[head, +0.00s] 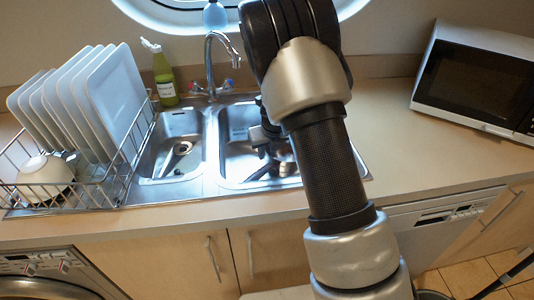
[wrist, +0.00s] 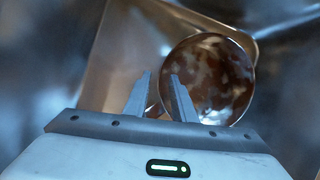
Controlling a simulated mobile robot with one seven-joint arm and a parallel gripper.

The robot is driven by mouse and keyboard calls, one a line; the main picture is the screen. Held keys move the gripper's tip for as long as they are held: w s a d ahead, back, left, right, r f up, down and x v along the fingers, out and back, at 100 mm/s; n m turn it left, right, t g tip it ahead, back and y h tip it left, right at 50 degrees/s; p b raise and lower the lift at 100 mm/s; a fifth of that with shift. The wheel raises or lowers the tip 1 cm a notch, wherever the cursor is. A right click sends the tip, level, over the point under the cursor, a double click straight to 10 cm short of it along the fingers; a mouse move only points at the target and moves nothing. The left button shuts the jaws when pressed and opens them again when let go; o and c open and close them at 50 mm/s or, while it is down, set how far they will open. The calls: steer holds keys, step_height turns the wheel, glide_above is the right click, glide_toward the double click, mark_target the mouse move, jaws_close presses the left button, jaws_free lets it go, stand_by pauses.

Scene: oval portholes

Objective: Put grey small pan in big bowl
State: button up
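A round, shiny metal vessel (wrist: 208,75) with brown reflections, which looks like the small pan, lies in the right, larger sink basin (head: 232,125). In the head view it is partly hidden behind my gripper, and a dark handle-like bar (head: 262,172) shows below. My gripper (wrist: 161,76) is down in this basin. Its two fingers are apart, with the right fingertip overlapping the vessel's left edge in the wrist view. A thin brown strip shows between the fingers; I cannot tell whether they touch it. A white bowl (head: 45,170) sits in the dish rack.
The smaller left basin (head: 160,125) holds a shiny metal item (head: 180,150). The tap (head: 209,65) and a green bottle (head: 163,80) stand behind. Plates fill the rack (head: 115,185) at left. Counter right of the sink is clear up to the microwave (head: 470,80).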

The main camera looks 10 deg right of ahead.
steer(key=s+r+n+y+p, duration=0.1)
steer(key=s+r+n, duration=0.25)
steer(key=r, duration=0.35)
steer(key=s+a+r+n, duration=0.1)
steer(key=s+r+n, duration=0.2)
steer(key=s+r, duration=0.3)
steer(key=s+r+n+y+p, duration=0.1)
steer(key=s+r+n, duration=0.25)
steer(key=r, duration=0.45)
steer(key=s+d+r+n, duration=0.1)
steer(key=s+r+n, duration=0.2)
steer(key=s+n, duration=0.4)
steer(key=s+d+r+n+h, duration=0.1)
steer(key=s+r+n, duration=0.2)
steer(key=s+n, duration=0.4)
steer(key=s+d+r+n+t+h, duration=0.1)
steer(key=s+d+r+n, duration=0.1)
steer(key=s+n, duration=0.5)
steer(key=r+n, duration=0.1)
steer(key=n, duration=0.1)
steer(key=shift+s+r+n, duration=0.25)
steer(key=shift+n, duration=0.15)
steer(key=shift+s+a, duration=0.1)
steer(key=shift+s, duration=0.05)
